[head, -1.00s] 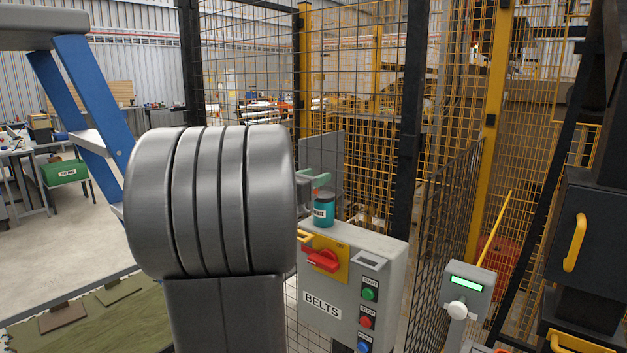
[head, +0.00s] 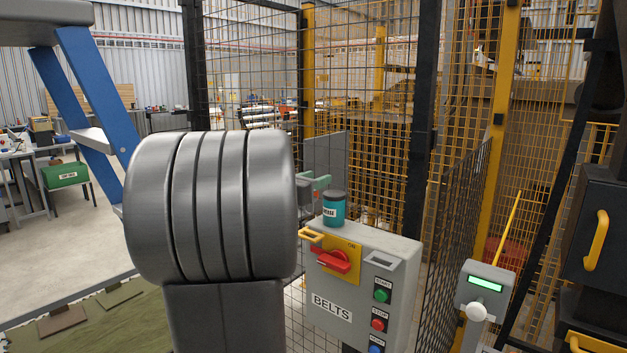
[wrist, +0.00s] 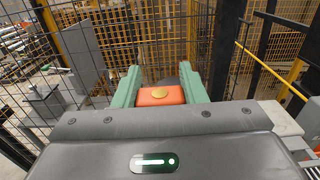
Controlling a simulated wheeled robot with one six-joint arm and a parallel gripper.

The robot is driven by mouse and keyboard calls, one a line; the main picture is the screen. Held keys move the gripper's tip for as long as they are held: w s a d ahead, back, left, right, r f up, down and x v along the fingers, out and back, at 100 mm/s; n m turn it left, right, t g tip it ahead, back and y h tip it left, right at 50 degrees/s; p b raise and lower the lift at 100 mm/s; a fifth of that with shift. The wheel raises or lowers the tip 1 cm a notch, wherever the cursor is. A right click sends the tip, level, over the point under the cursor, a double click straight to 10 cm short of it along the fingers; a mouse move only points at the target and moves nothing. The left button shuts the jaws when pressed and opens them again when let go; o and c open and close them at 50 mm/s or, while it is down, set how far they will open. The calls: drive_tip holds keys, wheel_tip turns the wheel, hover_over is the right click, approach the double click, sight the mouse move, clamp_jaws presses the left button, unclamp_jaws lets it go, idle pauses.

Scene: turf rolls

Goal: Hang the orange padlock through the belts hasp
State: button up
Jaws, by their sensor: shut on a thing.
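My gripper (wrist: 160,75) is shut on the orange padlock (wrist: 160,95), which sits between its green fingers in the wrist view. The grey BELTS box (head: 395,283) carries a red rotary switch (head: 333,261) on a yellow plate (head: 350,256). A yellow loop (head: 311,235), seemingly the hasp, sticks out at the plate's upper left. The padlock's shackle is not visible.
The teal jar (head: 333,209) stands on top of the BELTS box. Mesh fencing (head: 370,150) rises behind it. A grey post box with a green display (head: 485,285) stands to the right. A blue-legged frame (head: 95,95) is at the left.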

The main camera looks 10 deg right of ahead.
drive_tip(key=shift+f+b, duration=1.45)
drive_tip(key=shift+f, duration=0.5)
drive_tip(key=shift+f+b, duration=0.15)
drive_tip(key=shift+b, duration=0.45)
idle(0.4)
drive_tip(key=shift+f+b, duration=0.3)
drive_tip(key=shift+f, duration=0.05)
drive_tip(key=shift+f+b, duration=1.95)
drive_tip(key=shift+f, duration=0.15)
drive_tip(key=o, duration=1.1)
drive_tip(key=shift+r, duration=0.1)
drive_tip(key=shift+s+a, duration=0.1)
drive_tip(key=v, duration=1.3)
drive_tip(key=shift+s+a, duration=0.15)
drive_tip(key=shift+a, duration=0.05)
